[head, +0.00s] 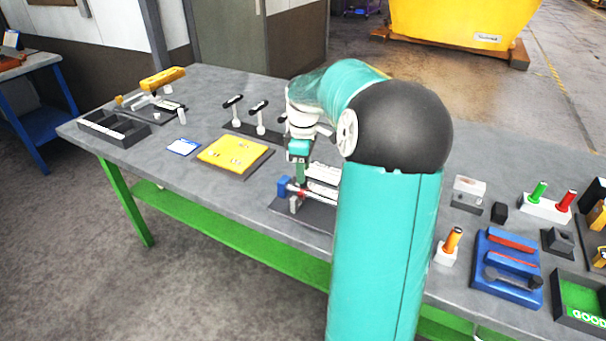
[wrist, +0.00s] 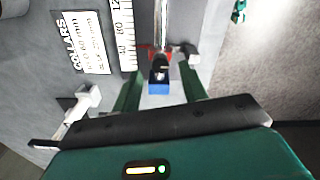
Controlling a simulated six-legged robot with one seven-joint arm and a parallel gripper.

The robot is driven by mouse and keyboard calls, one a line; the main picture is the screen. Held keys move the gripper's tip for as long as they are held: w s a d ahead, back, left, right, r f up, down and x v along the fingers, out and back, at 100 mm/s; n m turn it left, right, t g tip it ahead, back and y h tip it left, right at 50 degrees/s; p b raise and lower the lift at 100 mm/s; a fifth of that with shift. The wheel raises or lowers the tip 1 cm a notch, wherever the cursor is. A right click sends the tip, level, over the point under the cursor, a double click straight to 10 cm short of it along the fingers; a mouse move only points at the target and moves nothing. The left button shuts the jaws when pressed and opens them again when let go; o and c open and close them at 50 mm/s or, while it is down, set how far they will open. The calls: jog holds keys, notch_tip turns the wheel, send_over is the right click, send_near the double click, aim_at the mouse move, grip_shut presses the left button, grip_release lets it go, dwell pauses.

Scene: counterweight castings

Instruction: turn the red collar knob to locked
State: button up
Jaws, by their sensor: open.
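A red collar (wrist: 168,57) sits on a silver rod (wrist: 161,22) in the wrist view, with a blue block (wrist: 159,82) at the rod's near end. My gripper (wrist: 161,66) is open, its two green fingers either side of the block and collar. I cannot tell whether either finger touches the collar. The knob's lock marking is too small to read. In the head view my gripper (head: 299,172) points down over the fixture, where the blue block (head: 284,186) shows and the collar is partly hidden by my arm.
A numbered scale (wrist: 127,35) and a COLLARS label (wrist: 83,42) lie beside the rod. Black-handled levers (head: 260,114) stand behind the fixture, a yellow plate (head: 234,153) to its left. A blue box (head: 508,266) and colored-handled items crowd the right. The table's front edge is close.

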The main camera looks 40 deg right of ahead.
jog(key=shift+f, duration=1.25)
grip_shut()
